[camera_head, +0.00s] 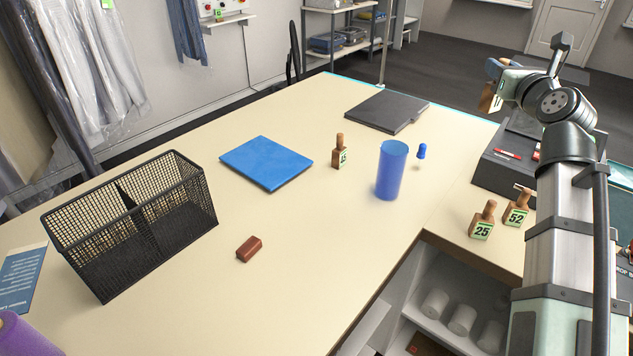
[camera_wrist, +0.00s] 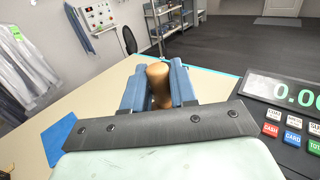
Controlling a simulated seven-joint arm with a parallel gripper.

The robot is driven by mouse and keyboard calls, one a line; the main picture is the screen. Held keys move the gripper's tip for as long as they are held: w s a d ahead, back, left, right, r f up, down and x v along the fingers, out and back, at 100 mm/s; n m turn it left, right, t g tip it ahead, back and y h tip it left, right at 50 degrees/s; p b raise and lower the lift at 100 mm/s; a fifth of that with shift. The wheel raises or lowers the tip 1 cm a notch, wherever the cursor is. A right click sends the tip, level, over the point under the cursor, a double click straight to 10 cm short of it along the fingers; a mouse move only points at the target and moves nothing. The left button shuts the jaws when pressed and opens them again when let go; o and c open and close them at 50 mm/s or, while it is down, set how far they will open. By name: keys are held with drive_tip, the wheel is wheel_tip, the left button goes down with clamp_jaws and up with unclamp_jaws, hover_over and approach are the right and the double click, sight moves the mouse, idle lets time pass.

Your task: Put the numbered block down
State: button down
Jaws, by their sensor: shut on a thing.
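My gripper (camera_head: 495,72) is at the upper right in the head view, raised above the counter's far right part. It is shut on a wooden numbered block (camera_head: 487,103), whose label edge shows but whose number I cannot read. In the wrist view the block's rounded knob (camera_wrist: 158,84) sits between the two blue fingers. Three similar blocks stand upright on the counter: one marked 25 (camera_head: 482,222), one marked 52 (camera_head: 516,208), and one farther left (camera_head: 339,153) with a number too small to be sure of.
A blue cylinder (camera_head: 391,171) and small blue peg (camera_head: 421,152) stand mid-counter. A blue folder (camera_head: 266,163), dark flat case (camera_head: 386,111), reddish block (camera_head: 249,249) and black mesh basket (camera_head: 190,205) lie around. The till (camera_wrist: 284,100) is at right. Bare counter lies between these.

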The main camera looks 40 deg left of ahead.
drive_tip(key=s+a+n+g+y, duration=0.25)
drive_tip(key=s+a, duration=0.55)
drive_tip(key=a, duration=0.5)
drive_tip(key=s+a+n+g+y, duration=0.2)
drive_tip(key=s+a+g, duration=0.2)
drive_tip(key=s+a, duration=0.6)
drive_tip(key=s+a+n+g+y, duration=0.2)
drive_tip(key=s+a+n+g, duration=0.35)
drive_tip(key=s+a, duration=1.4)
drive_tip(key=shift+m+g, duration=0.3)
drive_tip(key=shift+m, duration=0.1)
drive_tip(key=shift+s+d+f, duration=0.25)
drive_tip(key=shift+f, duration=4.4)
drive_tip(key=shift+s+d+f, duration=0.2)
drive_tip(key=shift+s+f, duration=0.05)
drive_tip(key=shift+f, duration=4.45)
drive_tip(key=shift+s+d+f, duration=0.25)
drive_tip(key=shift+f, duration=4.4)
drive_tip(key=shift+f, duration=0.1)
drive_tip(key=c, duration=0.9)
unclamp_jaws()
